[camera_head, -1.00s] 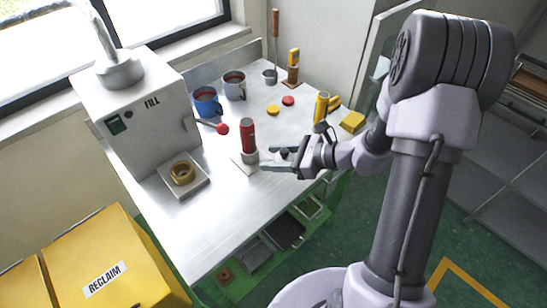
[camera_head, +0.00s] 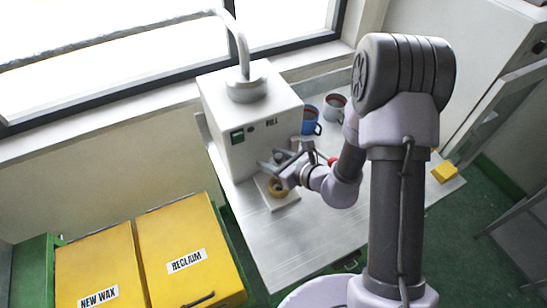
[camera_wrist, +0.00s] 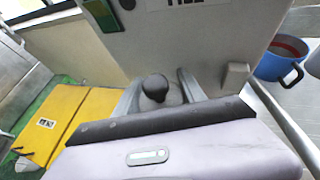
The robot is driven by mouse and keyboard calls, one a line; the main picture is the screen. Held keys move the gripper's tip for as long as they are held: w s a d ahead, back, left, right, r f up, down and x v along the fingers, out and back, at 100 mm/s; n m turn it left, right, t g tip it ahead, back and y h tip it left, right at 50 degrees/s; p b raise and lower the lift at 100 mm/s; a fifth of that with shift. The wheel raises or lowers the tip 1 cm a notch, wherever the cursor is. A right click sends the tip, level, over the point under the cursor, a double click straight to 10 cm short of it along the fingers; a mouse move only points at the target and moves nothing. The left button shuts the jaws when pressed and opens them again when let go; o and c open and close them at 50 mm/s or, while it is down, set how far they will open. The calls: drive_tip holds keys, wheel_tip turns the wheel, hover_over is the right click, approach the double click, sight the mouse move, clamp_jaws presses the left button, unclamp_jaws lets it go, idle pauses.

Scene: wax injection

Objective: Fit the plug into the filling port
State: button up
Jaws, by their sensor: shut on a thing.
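My gripper (camera_head: 284,161) is in front of the white machine marked FILL, at its lower front. In the wrist view, a round black knob on a grey body, apparently the plug (camera_wrist: 155,88), sits between the two grey fingers, which are shut on it. The lower part of the plug is hidden behind my gripper body. A brass ring (camera_head: 277,189), which looks like the filling port, is on a square grey plate (camera_head: 291,199) at the foot of the machine. The gripper is close to the ring and partly covers it; contact cannot be told.
The FILL machine (camera_head: 222,103) rises right beside my gripper. A blue mug (camera_head: 310,127) stands to its right, also in the wrist view (camera_wrist: 280,64). Yellow bins marked NEW WAX (camera_head: 95,262) and RECLAIM (camera_head: 180,232) stand left. The front tabletop (camera_head: 290,245) is clear.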

sight(274, 179)
drive_tip(key=shift+s+d+r, duration=0.1)
drive_tip(key=shift+s+d, duration=0.15)
wheel_tip(274, 179, down, 6)
drive_tip(key=b, duration=0.5)
drive_tip(key=shift+b, duration=0.3)
drive_tip(key=shift+f+b, duration=1.65)
drive_tip(key=shift+b, duration=0.15)
idle(1.0)
drive_tip(key=o, duration=1.4)
drive_tip(key=shift+o, duration=0.2)
